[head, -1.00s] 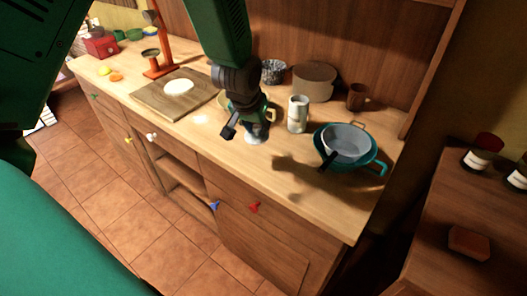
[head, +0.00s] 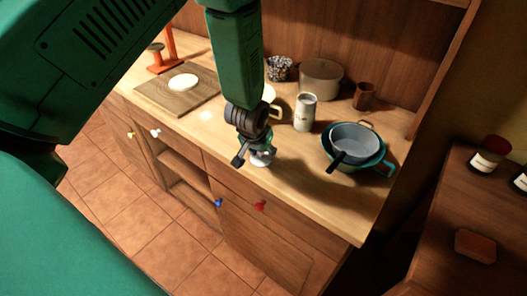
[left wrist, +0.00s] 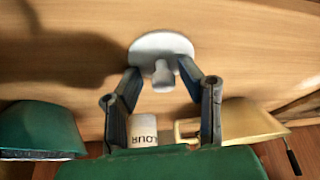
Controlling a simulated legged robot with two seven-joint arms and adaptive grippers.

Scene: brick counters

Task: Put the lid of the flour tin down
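The flour tin's lid is a pale disc with a knob; the left wrist view shows the lid (left wrist: 160,45) over the wood. In the head view the lid (head: 261,158) is at the counter's front, under my left gripper (head: 252,154). The fingers of my left gripper (left wrist: 163,72) stand apart on both sides of the knob, with gaps visible. I cannot tell whether the lid rests fully on the wood. The flour tin (head: 305,113) stands upright behind and to the right; its lettering shows in the left wrist view (left wrist: 143,132). My right gripper is out of view.
A grey pan in a teal colander (head: 382,166) stands to the right on the counter. A cream pot (head: 269,94) is behind my gripper. A speckled pot, a round tin (head: 320,80) and a brown mug (head: 364,96) line the back. A board (head: 160,95) lies left.

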